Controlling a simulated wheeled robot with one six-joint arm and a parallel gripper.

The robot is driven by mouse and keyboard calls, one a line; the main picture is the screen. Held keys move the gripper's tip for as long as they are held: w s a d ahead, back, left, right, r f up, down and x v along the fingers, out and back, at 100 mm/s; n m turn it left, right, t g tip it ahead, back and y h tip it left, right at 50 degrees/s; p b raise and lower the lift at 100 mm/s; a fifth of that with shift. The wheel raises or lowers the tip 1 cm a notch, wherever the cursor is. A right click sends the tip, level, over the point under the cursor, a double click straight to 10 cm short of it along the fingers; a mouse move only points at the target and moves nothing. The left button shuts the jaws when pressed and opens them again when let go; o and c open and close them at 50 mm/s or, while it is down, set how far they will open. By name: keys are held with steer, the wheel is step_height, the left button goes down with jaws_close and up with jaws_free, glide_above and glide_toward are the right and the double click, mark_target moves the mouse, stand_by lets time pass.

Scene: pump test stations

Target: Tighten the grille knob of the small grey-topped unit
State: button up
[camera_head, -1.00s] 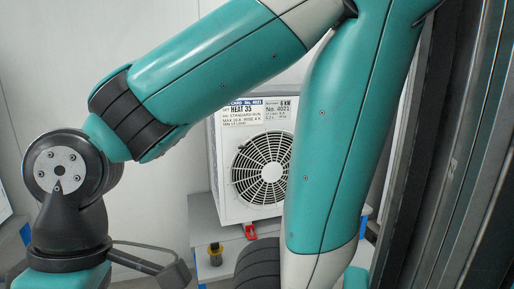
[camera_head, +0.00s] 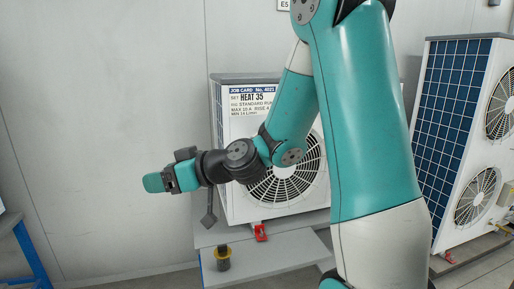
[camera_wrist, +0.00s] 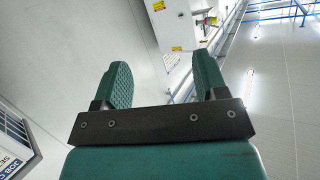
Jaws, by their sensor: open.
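The small grey-topped unit (camera_head: 232,205) is a white box with a round fan grille (camera_head: 318,180) and a job card on its front. It stands on a grey bench in the middle of the head view. My arm crosses its front and covers part of the grille; I cannot make out the grille knob. My gripper (camera_head: 158,181) is left of the unit, apart from it, pointing left. In the wrist view my gripper (camera_wrist: 163,78) is open, with nothing between its two green fingers. Part of a white unit with a printed card (camera_wrist: 12,163) shows at the left edge there.
A red valve handle (camera_head: 260,232) and a black-and-yellow fitting (camera_head: 223,258) are at the bench's (camera_head: 285,252) front. A larger unit with a blue-finned side (camera_head: 452,125) and two fans stands at right. A blue frame (camera_head: 32,255) is at left. The wall between is bare.

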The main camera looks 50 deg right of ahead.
steer(key=s+d+f+m+t+h+b, duration=0.15)
steer(key=d+m+h, duration=0.35)
steer(key=d+h, duration=0.75)
steer(key=s+d+f+m+t+h, duration=0.1)
steer(key=d+f+m+h, duration=0.35)
steer(key=d, duration=1.45)
steer(key=shift+m, duration=0.55)
steer(key=p+x, duration=0.5)
steer(key=p, duration=0.3)
steer(key=r+p+x, duration=0.1)
steer(key=p+x, duration=0.4)
steer(key=p, duration=0.3)
steer(key=p+x, duration=0.5)
steer(key=p, duration=0.4)
steer(key=shift+w+a+r, duration=0.15)
steer(key=shift+w+r, duration=0.25)
steer(key=shift+w+d+f+p, duration=0.1)
steer(key=shift+w+d+p, duration=0.25)
steer(key=shift+w+d, duration=0.15)
steer(key=c, duration=0.9)
